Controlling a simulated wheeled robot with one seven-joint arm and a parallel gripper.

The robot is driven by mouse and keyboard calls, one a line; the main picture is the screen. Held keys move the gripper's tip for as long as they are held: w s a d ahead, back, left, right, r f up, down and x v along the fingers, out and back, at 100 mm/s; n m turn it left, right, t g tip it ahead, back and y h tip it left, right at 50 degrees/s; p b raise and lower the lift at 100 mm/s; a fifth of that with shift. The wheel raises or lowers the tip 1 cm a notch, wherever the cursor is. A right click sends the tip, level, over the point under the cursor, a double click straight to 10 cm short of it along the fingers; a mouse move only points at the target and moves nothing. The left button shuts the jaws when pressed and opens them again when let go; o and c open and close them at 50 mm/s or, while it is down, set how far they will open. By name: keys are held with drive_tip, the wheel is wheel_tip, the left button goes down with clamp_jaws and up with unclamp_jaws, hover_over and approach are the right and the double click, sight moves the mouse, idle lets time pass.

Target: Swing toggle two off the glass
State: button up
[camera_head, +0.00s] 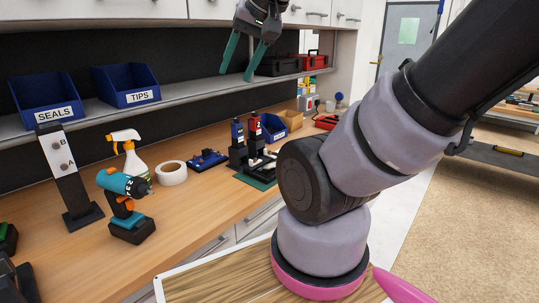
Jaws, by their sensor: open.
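Toggle two, the red-topped clamp marked 2 (255,125), stands upright on a black post on the workbench, left of my arm. A blue-topped clamp (237,132) stands just to its left. Both rise beside a small dark green base (256,182) with black and pale parts on it. The glass is too small to make out, and I cannot tell whether the toggle touches it. My arm hides the area to the right of the base. My gripper (235,74) is open and empty, with teal fingers pointing down, high above the bench in front of the shelf.
Blue bins for seals (42,92) and tips (126,84) sit on the shelf. A cordless drill (125,200), spray bottle (132,160), tape roll (172,173) and black-based stand (68,177) occupy the bench at left. A blue tray (272,128) and cardboard bin (291,120) lie behind the clamps.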

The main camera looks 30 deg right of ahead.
drive_tip(key=shift+w, duration=0.1)
drive_tip(key=n+g, duration=0.3)
drive_tip(key=n, duration=0.5)
hover_over(266, 154)
drive_tip(key=s+d, duration=0.2)
drive_tip(key=s, duration=0.2)
wheel_tip(266, 154, down, 25)
drive_tip(key=x, duration=1.1)
drive_tip(key=shift+w+d, duration=0.1)
drive_tip(key=shift+w, duration=0.05)
clamp_jaws()
